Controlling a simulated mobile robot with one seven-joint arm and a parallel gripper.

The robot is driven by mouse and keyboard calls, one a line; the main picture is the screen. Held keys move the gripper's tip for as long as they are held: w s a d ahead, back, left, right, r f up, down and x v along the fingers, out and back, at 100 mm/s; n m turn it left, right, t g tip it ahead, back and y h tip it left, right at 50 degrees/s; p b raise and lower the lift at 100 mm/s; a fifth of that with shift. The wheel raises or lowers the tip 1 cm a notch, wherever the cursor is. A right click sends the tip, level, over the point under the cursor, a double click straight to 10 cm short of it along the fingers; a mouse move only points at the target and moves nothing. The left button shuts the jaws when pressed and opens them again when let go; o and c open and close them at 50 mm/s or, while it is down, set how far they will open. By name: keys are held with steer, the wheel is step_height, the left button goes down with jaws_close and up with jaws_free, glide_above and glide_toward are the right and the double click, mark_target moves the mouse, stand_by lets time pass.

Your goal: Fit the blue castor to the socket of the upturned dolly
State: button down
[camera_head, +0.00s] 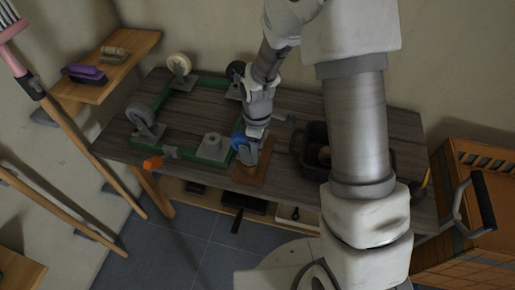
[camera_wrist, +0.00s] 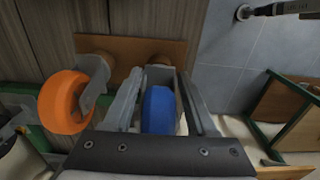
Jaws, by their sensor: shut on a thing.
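The blue castor (camera_wrist: 158,110) is between the fingers of my gripper (camera_wrist: 160,95), which is shut on it. Its blue wheel also shows in the head view (camera_head: 238,138), over or beside a brown board (camera_head: 262,172). I cannot tell whether the castor still touches the board. The upturned dolly (camera_head: 205,84) lies left of my gripper, with a green frame. A bare grey socket (camera_head: 212,143) stands at its near right corner. A cream castor (camera_head: 179,63), a grey castor (camera_head: 143,119) and a dark castor (camera_head: 235,70) sit at the other corners.
An orange-wheeled castor (camera_wrist: 65,102) is close left of my gripper in the wrist view. An orange-ended item (camera_head: 153,163) lies at the bench's front edge. A black bin (camera_head: 303,162) stands right of my gripper. An orange cabinet (camera_head: 465,175) is farther right.

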steer(key=shift+r+p, duration=0.3)
steer(key=shift+r, duration=0.25)
steer(key=shift+r+p, duration=1.55)
steer(key=shift+r, duration=0.45)
steer(key=shift+f, duration=0.1)
steer(key=w+a+r+p, duration=0.4)
steer(key=w+a+r, duration=0.2)
steer(key=a, duration=0.5)
steer(key=shift+w+a+r, duration=0.2)
steer(key=shift+w, duration=1)
steer(key=shift+f+b, duration=1.6)
steer(key=shift+f, duration=1.2)
steer(key=shift+f, duration=0.15)
